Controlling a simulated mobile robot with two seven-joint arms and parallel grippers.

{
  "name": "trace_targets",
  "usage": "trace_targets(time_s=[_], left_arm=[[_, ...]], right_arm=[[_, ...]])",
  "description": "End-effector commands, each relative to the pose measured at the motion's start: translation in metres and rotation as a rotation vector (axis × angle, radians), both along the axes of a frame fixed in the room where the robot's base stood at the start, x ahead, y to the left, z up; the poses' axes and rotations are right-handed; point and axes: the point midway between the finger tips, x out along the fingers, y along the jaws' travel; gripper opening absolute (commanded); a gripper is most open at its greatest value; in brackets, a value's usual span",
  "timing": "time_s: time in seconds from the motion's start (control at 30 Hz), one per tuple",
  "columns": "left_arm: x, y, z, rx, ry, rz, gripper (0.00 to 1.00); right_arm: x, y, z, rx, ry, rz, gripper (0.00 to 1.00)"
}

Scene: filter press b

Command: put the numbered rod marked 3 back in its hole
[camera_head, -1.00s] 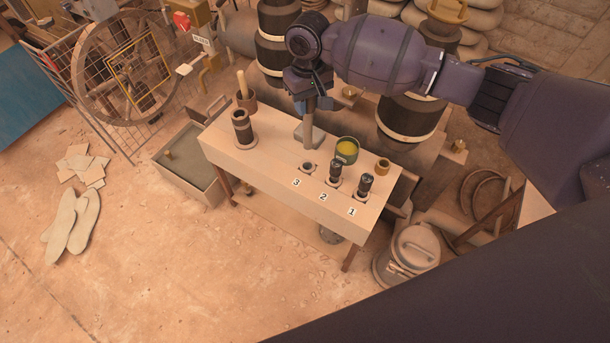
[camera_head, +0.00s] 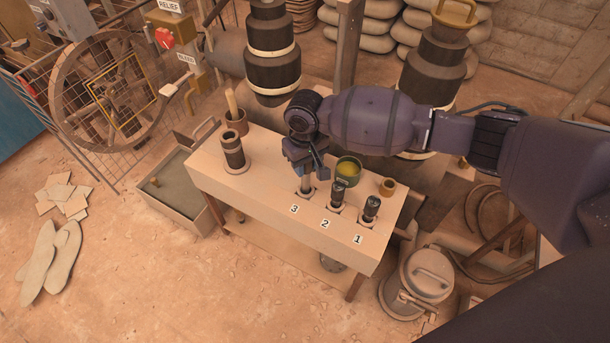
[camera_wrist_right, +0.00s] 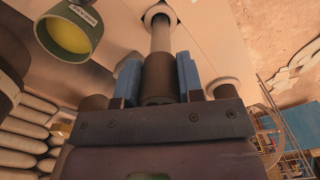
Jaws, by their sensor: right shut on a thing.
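The rod marked 3 has a dark grip and a paler shaft; its shaft (camera_head: 307,184) shows below my right gripper (camera_head: 308,168) in the head view. My right gripper is shut on the dark grip (camera_wrist_right: 160,76), between the two blue fingers, in the wrist view. The shaft points down at the hole by the label 3 (camera_head: 294,209) and looks near upright. Its lower end meets the hole's pale ring (camera_wrist_right: 160,13); I cannot tell how deep it goes. The rod's number is hidden. My left gripper is not in view.
The rods at labels 2 (camera_head: 338,193) and 1 (camera_head: 370,208) stand close by on the bench (camera_head: 262,195). A green cup with yellow contents (camera_head: 348,170) and a small brown pot (camera_head: 387,187) stand behind. A dark cylinder (camera_head: 233,150) stands at the left end.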

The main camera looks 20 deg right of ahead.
Motion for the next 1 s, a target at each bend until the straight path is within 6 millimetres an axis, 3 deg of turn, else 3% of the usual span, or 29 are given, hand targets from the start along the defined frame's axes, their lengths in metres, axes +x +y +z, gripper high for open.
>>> trace_targets(time_s=[0.17,0.3,0.47,0.77,0.8,0.93,1.0], left_arm=[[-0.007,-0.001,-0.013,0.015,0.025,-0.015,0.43],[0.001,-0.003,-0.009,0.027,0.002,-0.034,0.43],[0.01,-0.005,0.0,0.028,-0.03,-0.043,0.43],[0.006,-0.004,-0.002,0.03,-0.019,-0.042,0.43],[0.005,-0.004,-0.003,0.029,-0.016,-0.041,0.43],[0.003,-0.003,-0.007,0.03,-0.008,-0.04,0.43],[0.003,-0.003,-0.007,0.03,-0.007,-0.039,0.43]], right_arm=[[-0.003,0.0,-0.037,0.0,0.013,-0.001,0.0],[-0.003,0.0,-0.053,0.0,0.01,-0.001,0.0],[0.0,0.0,-0.05,0.0,0.001,-0.001,0.0],[-0.001,0.0,-0.053,0.001,0.002,0.0,0.0],[-0.001,0.0,-0.054,0.0,0.002,0.0,0.39],[-0.001,0.0,-0.054,0.0,0.003,0.0,0.59],[-0.001,0.0,-0.054,0.0,0.003,0.0,0.6]])
